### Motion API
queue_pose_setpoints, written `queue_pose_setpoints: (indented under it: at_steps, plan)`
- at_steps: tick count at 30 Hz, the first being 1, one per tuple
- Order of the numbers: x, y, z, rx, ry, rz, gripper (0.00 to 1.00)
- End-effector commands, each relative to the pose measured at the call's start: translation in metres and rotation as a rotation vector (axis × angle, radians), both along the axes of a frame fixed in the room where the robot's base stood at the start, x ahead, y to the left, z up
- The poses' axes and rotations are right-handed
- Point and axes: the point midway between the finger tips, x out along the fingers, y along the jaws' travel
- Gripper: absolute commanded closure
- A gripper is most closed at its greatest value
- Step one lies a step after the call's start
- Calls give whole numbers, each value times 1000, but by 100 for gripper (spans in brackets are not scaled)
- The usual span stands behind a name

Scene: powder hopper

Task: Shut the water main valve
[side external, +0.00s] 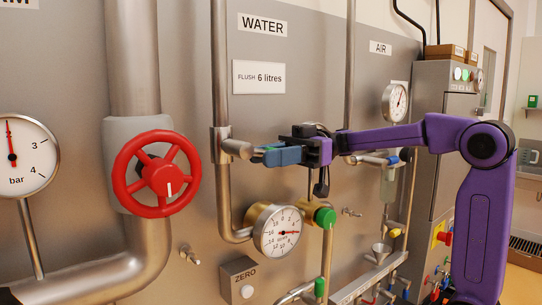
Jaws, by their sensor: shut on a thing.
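The water valve (236,148) sits on the vertical steel pipe under the WATER label (263,25). Its blue lever handle (280,157) points to the right, roughly level and across the pipe. My gripper (307,152), dark at the end of the purple arm, is shut on the right end of the blue handle. The jaws hide part of that end, so the exact grip is hard to see.
A red handwheel (157,173) stands at left beside a bar gauge (14,156). A brass-rimmed gauge (278,231) and green knob (325,217) are below my gripper. The air valve lever (372,160) is behind, near the forearm. A ZERO box (240,279) is lower down.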

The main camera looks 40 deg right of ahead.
Motion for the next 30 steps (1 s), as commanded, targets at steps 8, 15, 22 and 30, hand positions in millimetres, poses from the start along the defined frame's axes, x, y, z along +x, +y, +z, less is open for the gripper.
queue_pose_setpoints:
  at_steps: [8, 15, 22, 30]
  plan:
    - [0, -1, 10, -156, -6, 3, 100]
    - [0, -2, 14, -252, -2, 1, 100]
    - [0, -2, 15, -259, -2, -1, 100]
    - [0, -2, 15, -258, -2, -1, 50]
